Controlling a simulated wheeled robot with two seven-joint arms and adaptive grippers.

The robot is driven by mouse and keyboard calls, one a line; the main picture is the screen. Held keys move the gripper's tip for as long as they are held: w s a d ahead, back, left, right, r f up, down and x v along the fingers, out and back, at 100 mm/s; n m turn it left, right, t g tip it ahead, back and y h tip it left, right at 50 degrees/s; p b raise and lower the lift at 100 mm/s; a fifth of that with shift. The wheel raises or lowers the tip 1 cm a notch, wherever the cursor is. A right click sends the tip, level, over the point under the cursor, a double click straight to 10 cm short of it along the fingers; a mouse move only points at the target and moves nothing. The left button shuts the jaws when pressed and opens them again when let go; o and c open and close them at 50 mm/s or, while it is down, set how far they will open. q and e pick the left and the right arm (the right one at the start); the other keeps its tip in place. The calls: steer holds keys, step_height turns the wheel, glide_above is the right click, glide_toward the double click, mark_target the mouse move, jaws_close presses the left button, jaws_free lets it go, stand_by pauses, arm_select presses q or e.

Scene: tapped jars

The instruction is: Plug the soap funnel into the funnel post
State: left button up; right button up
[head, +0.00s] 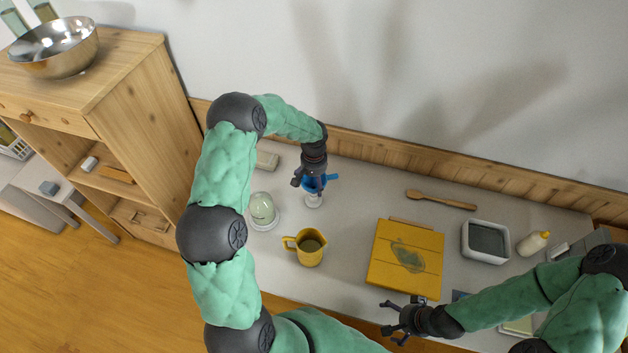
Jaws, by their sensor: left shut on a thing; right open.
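My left gripper (314,182) points down over the back of the counter and is shut on a blue piece (331,178), which looks like the soap funnel. Its fingers hide much of this piece. Directly below is a small whitish upright part (313,200), which may be the funnel post. I cannot tell whether the blue piece touches it, sits in it or is just above it. My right gripper (391,319) is open and empty at the front of the counter, near the yellow box.
A glass jar (262,208) on a pale base stands left of my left gripper. A yellow jug (309,249) stands in front. To the right are a yellow box (406,257), a wooden spoon (440,200), a white-rimmed tub (485,242) and a small bottle (532,243).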

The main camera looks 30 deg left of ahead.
stand_by(0.3)
arm_select(q)
steer(key=o, duration=1.1)
steer(key=shift+o, duration=0.2)
steer(key=shift+r+p, duration=1.1)
steer(key=shift+r, duration=1.15)
arm_select(e)
steer(key=shift+r, duration=1.1)
arm_select(q)
steer(key=shift+r, duration=0.1)
step_height(320, 180, up, 12)
